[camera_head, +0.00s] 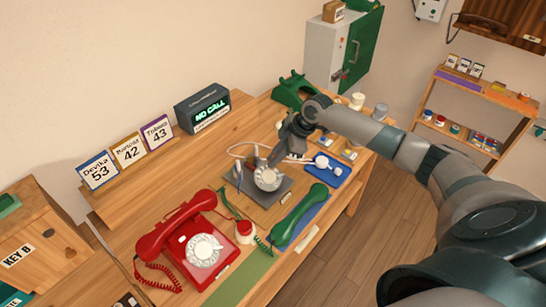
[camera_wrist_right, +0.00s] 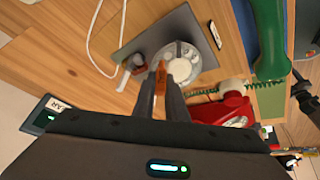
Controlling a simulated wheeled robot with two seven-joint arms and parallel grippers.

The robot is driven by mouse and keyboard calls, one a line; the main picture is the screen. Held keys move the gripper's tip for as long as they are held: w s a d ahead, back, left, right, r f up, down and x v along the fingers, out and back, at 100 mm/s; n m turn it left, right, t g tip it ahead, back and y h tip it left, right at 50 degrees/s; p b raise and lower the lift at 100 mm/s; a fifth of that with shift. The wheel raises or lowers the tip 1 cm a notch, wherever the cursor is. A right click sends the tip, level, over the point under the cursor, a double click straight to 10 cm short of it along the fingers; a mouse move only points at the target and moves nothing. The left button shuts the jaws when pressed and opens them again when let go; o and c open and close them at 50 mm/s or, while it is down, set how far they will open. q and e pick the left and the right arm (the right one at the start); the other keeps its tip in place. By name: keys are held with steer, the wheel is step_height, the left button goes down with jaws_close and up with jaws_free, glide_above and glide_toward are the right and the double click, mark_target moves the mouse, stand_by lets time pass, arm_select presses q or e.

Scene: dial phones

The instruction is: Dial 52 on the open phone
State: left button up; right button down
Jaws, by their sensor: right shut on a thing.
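The open phone is a dark grey plate (camera_head: 281,192) with a bare white dial (camera_head: 267,179) on the table. In the right wrist view, the dial (camera_wrist_right: 180,64) lies just beyond my fingertips. My right gripper (camera_head: 268,161) is over the dial's far-left side. In the wrist view, the right gripper (camera_wrist_right: 165,74) is shut on a thin orange-brown stick (camera_wrist_right: 160,84), whose tip is at the dial's edge. I cannot tell whether it sits in a finger hole. The dial's digits are too small to read. A display (camera_head: 209,111) reads "NO CALL". My left gripper is not in view.
A green handset (camera_head: 299,217) lies right of the plate. A blue piece (camera_head: 329,169) and a green phone (camera_head: 294,91) are farther back. Number cards (camera_head: 128,150) stand on the shelf.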

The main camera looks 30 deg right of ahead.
steer(key=shift+s+d+f, duration=0.1)
steer(key=shift+s+d, duration=0.1)
steer(key=shift+s, duration=0.15)
stand_by(0.3)
steer(key=shift+s+d+f, duration=0.2)
steer(key=shift+s+f, duration=0.05)
steer(key=shift+s, duration=0.2)
steer(key=shift+s+f+p, duration=0.1)
steer(key=shift+s+p, duration=0.1)
steer(key=shift+p, duration=0.2)
steer(key=shift+s+d+r+p, duration=0.1)
steer(key=shift+s+r+p, duration=0.3)
steer(key=shift+r+p, duration=0.45)
steer(key=shift+w, duration=0.1)
steer(key=shift+w+a+r+p, duration=0.35)
steer(key=shift+w+a+r, duration=0.15)
steer(key=shift+w+a, duration=0.25)
steer(key=shift+w+a+r+p, duration=0.3)
steer(key=shift+w+a+r, duration=0.2)
steer(key=shift+w+a, duration=0.15)
